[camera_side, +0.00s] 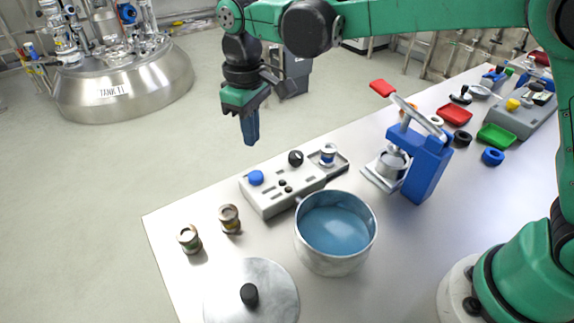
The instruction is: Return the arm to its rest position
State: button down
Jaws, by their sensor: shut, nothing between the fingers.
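My gripper (250,128) hangs from the green arm at the upper middle of the side view. Its blue fingers point down and are together, with nothing between them. It is in the air near the far left edge of the table (185,232), above and behind the grey control box. It touches nothing that I can see. My arm reaches across the top of the view from my green base at the right.
A grey control box (275,202) with knobs, an open pot of blue liquid (350,262), a lid (232,303), two small jars (189,239) (229,219) and a blue press (428,165) stand on the table. Red and green trays (497,136) lie farther right. A steel tank (120,92) stands behind.

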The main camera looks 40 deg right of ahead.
jog(key=s+d+r+m+t, duration=0.1)
jog(key=s+d+m+t, duration=0.5)
jog(key=s+d, duration=0.6)
jog(key=shift+d+r+t, duration=0.3)
jog(key=shift+d+t, duration=0.3)
jog(key=shift+d, duration=0.65)
